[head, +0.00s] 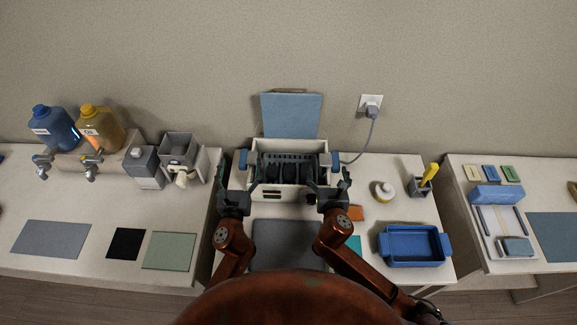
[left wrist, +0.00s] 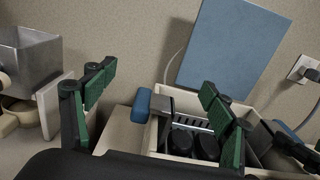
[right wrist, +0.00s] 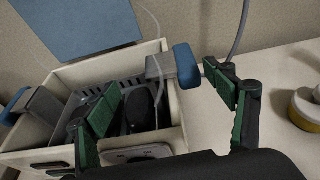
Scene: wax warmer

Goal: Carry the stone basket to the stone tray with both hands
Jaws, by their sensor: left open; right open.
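The stone basket (head: 287,168) is a grey slotted basket holding dark stones, sitting inside the white warmer box (head: 268,192). Its blue handles, left (head: 243,160) and right (head: 336,161), stick out past the box's sides. My left gripper (head: 236,187) is open at the left handle, which shows between its fingers in the left wrist view (left wrist: 140,105). My right gripper (head: 331,187) is open at the right handle, which shows between its fingers in the right wrist view (right wrist: 186,65). Neither grips a handle. A blue tray with side handles (head: 412,231), apparently the stone tray, stands empty at the front right.
The warmer's blue lid (head: 291,114) stands open behind the box. A power cord (head: 362,145) runs to a wall socket. A yellow-white round jar (head: 382,191) and a grey holder (head: 420,187) stand to the right. A grey mat (head: 287,240) lies in front.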

